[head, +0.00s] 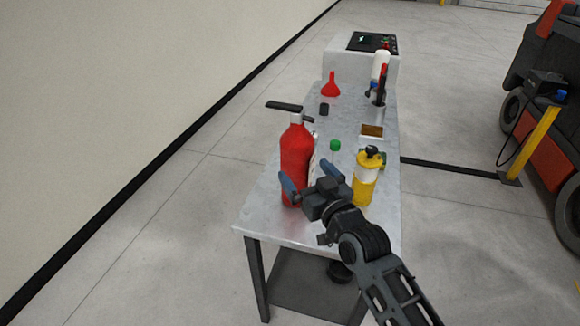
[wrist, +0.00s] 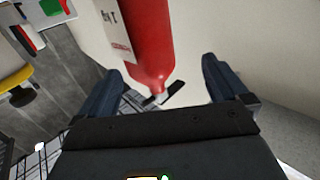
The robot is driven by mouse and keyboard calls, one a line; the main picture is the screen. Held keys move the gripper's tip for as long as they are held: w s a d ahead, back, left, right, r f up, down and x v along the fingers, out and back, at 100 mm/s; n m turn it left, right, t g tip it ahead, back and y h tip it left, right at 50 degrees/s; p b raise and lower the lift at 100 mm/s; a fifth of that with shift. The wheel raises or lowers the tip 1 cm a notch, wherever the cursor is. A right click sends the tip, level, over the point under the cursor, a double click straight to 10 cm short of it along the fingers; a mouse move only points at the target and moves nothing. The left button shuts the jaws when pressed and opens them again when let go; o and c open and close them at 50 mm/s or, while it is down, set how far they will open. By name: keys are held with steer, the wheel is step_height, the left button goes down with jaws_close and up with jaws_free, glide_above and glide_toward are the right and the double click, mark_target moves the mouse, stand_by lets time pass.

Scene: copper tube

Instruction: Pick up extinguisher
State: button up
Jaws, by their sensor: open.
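The red fire extinguisher (head: 296,160) stands upright near the front left of the metal table, with a black handle on top. Whether a finger touches the extinguisher I cannot tell.
A yellow bottle (head: 365,180) stands close to the right of my gripper. A wall is at left; a vehicle (head: 545,75) at right.

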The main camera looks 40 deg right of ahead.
mark_target(296, 160)
steer(key=shift+w+d+r, duration=0.15)
steer(key=shift+w, duration=0.25)
steer(key=shift+w+d+r, duration=0.1)
steer(key=shift+w+d, duration=0.05)
steer(key=shift+w, duration=0.2)
steer(key=x, duration=0.2)
steer(key=shift+w+p, duration=0.3)
steer(key=shift+w, duration=0.05)
steer(key=shift+f+p+x, duration=0.1)
steer(key=shift+p+x, duration=0.1)
steer(key=shift+x, duration=0.9)
steer(key=shift+f+p+x, duration=0.15)
steer(key=shift+p+x, duration=0.05)
steer(key=shift+x, duration=0.9)
steer(key=shift+c, duration=0.4)
